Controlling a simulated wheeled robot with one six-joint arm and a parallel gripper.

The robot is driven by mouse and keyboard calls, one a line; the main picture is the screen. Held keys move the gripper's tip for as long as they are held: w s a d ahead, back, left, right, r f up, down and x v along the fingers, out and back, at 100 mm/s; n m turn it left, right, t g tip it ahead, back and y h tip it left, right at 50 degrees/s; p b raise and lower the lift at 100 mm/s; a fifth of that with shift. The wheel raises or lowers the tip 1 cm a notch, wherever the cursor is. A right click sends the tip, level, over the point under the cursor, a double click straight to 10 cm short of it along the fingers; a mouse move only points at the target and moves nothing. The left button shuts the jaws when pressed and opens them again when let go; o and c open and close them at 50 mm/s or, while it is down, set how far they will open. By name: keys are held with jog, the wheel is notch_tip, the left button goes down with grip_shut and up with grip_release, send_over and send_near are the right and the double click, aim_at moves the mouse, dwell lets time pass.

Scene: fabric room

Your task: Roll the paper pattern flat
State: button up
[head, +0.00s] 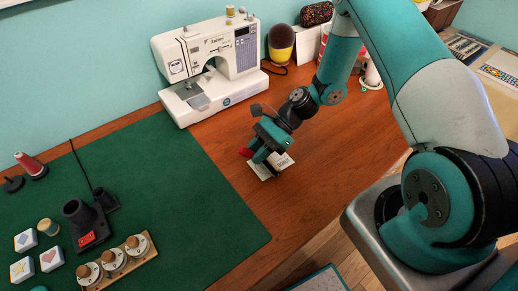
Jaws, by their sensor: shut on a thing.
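My gripper (262,153) is low over the bare wooden table, just right of the green mat's edge. It is shut on a small white piece with dark lettering (284,161), whose lower part shows beneath the jaws. The jaws hide the rest of it, and I cannot tell whether it touches the table. A small red part (246,152) shows at the left side of the jaws. I cannot make out a paper pattern for certain.
A green mat (190,215) covers the left of the table. A sewing machine (208,62) stands behind. Stamps in a wooden rack (115,262), white tiles (50,258) and a black holder (84,222) are at left. Wood right of my gripper is clear.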

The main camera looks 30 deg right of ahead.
aim_at(243, 148)
jog(key=shift+a, duration=0.1)
jog(key=shift+s+a+f, duration=0.1)
jog(key=shift+s+a, duration=0.05)
jog(key=shift+a, duration=0.65)
jog(key=shift+s+a+p, duration=0.15)
jog(key=shift+a+p, duration=0.2)
jog(key=shift+a, duration=0.55)
jog(key=shift+r, duration=0.2)
jog(key=shift+r+p, duration=2.6)
jog(key=shift+r, duration=0.3)
